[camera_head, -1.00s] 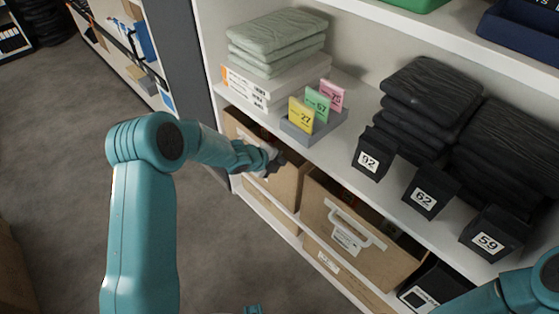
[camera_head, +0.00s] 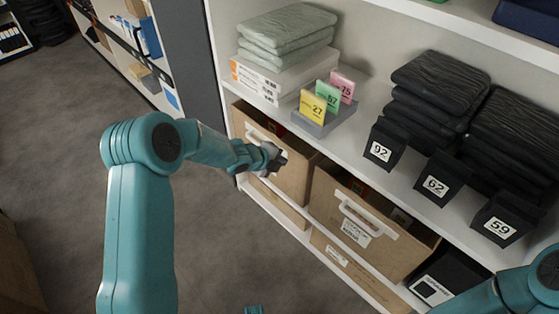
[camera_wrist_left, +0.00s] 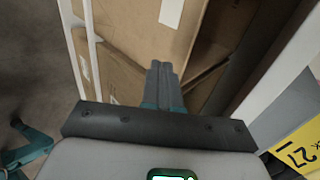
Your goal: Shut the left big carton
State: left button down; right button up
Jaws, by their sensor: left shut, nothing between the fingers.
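The left big carton (camera_head: 292,178) is a brown box with an open top and a white handle. It stands on the shelf below the board with the number cards, its front facing the aisle. My left gripper (camera_head: 277,158) is shut and empty at the upper front of this carton, covering part of the handle area. In the left wrist view the shut fingertips (camera_wrist_left: 165,70) point at the carton's brown cardboard (camera_wrist_left: 132,28), with a dark gap at the right. Whether they touch it I cannot tell. My right arm enters at the lower right, but its gripper is out of view.
A second big carton (camera_head: 362,225) with a white handle stands to the right. Above, the shelf board (camera_head: 345,140) carries a card holder (camera_head: 322,118), folded towels (camera_head: 288,38) and black numbered boxes (camera_head: 383,148). Open grey floor (camera_head: 60,150) lies at the left.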

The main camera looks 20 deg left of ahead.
pick_arm(q)
jog(key=p+v, duration=0.2)
jog(key=v, duration=0.7)
jog(key=s+d+f+n+g+h, duration=0.2)
jog(key=s+d+f+n+g, duration=0.4)
jog(key=s+d+f, duration=0.85)
jog(key=s+f+n+g+y, duration=0.2)
jog(key=s+f+n, duration=0.1)
jog(key=s+n, duration=1.3)
notch_tip(320, 180, up, 16)
jog(key=w+n+p, duration=0.2)
jog(key=p, duration=1.4)
jog(key=shift+w+n, duration=0.15)
jog(key=shift+n, duration=0.15)
jog(key=shift+r, duration=0.1)
